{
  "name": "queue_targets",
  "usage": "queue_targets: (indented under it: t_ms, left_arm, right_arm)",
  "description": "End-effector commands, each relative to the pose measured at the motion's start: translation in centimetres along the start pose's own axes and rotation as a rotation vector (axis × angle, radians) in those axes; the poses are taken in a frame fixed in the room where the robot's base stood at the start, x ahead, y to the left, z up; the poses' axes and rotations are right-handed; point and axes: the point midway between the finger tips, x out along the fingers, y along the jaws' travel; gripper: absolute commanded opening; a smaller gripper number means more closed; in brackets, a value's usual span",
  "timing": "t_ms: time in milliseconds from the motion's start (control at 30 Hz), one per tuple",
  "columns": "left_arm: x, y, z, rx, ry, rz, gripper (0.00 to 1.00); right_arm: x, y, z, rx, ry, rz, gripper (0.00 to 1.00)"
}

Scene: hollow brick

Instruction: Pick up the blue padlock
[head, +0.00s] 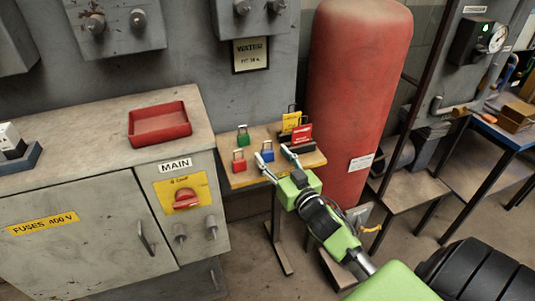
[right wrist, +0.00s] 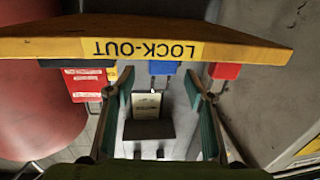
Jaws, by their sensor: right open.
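The blue padlock (head: 267,155) stands upright with its shackle up on the small wooden lock-out stand (head: 227,176), near the front edge. My right gripper (head: 276,159) is open at the stand's front edge, its fingers pointing at the padlock. In the right wrist view the picture is upside down, and the blue padlock (right wrist: 163,68) shows between the two spread fingertips (right wrist: 159,80), partly hidden by the board's edge. I cannot tell whether the fingers reach around it. My left gripper is not in view.
A red padlock (head: 239,164) stands left of the blue one, and a green padlock (head: 243,138) behind. Red tags (head: 302,133) and yellow tags (head: 291,121) stand close on the right. A grey cabinet (head: 80,245) with a red tray (head: 159,124) borders the left; a red tank (head: 355,80) stands right.

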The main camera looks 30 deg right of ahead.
Motion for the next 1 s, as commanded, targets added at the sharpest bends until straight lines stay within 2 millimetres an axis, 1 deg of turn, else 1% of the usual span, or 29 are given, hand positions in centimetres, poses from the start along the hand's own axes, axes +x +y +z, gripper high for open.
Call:
queue_targets:
  t_ms: [33, 100, 200, 300, 500, 533, 567, 600, 700, 1000]
  left_arm:
    - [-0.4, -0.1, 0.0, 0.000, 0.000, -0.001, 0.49]
    - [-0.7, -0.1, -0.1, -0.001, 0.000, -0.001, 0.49]
    - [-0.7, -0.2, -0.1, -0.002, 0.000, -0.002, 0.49]
    - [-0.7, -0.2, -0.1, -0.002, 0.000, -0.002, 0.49]
    - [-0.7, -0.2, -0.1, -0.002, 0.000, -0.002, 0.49]
    - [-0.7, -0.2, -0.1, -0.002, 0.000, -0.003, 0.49]
    - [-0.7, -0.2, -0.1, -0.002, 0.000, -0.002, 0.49]
    - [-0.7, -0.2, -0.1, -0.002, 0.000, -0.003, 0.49]
    - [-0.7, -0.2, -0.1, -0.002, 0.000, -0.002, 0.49]
    - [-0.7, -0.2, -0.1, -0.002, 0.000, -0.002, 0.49]
  right_arm:
    - [0.9, 0.0, -0.4, -0.001, 0.003, 0.000, 0.49]
    - [2.0, -0.1, -0.5, -0.002, 0.002, 0.000, 0.49]
    - [3.1, -0.1, -0.3, -0.001, 0.001, 0.000, 0.49]
    - [3.7, -0.1, -0.2, -0.001, 0.000, 0.000, 0.49]
    - [3.7, -0.2, -0.1, -0.001, 0.000, -0.001, 0.49]
    - [3.7, -0.2, -0.1, -0.001, 0.000, -0.001, 0.46]
    - [3.7, -0.2, -0.1, -0.001, 0.000, -0.001, 0.38]
    - [3.7, -0.2, -0.1, -0.001, 0.000, -0.001, 0.28]
    - [3.7, -0.2, -0.1, -0.001, 0.000, -0.001, 0.06]
    - [3.7, -0.2, -0.2, -0.001, 0.001, -0.001, 0.06]
